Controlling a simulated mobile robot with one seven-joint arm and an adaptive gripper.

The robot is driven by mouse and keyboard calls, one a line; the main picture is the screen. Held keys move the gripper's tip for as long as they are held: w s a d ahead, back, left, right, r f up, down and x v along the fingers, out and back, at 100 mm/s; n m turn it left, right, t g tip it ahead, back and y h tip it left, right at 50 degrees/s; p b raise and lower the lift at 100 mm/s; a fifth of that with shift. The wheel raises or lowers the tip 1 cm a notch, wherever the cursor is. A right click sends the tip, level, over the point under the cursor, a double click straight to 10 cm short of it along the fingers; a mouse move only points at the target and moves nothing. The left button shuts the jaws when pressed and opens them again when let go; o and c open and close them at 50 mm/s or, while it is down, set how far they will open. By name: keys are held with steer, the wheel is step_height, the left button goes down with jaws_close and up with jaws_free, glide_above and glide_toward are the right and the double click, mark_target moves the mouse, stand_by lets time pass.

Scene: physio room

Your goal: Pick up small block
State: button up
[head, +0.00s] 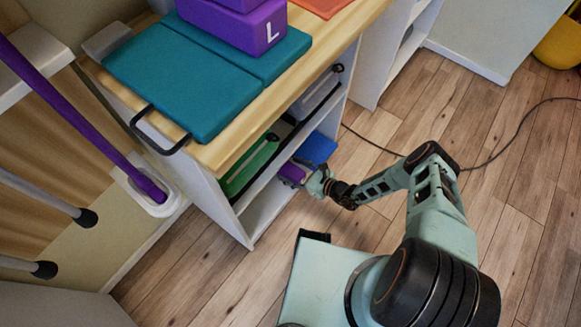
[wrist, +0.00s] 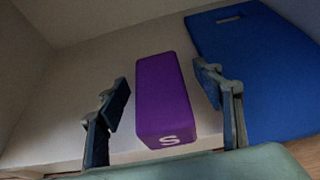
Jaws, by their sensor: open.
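The small block is purple with a white "S" on its near end. In the wrist view the small block (wrist: 163,95) lies on a pale shelf, between the two fingers of my gripper (wrist: 163,97). The fingers are open, with a gap on each side of the block. In the head view the small block (head: 292,172) shows at the edge of the lower shelf, and my gripper (head: 313,184) reaches in there from the right. The far part of the block is hidden in the head view by the shelf unit.
A blue flat board (wrist: 255,65) lies right of the block, near the right finger. The shelf's side wall (wrist: 22,75) stands at left. Above are a green bin (head: 250,165) and the wooden top (head: 222,152), bearing teal pads (head: 180,85) and larger purple blocks (head: 262,30).

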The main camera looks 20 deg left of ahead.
steer(key=shift+c, duration=0.7)
steer(key=c, duration=1.1)
steer(key=shift+r, duration=0.1)
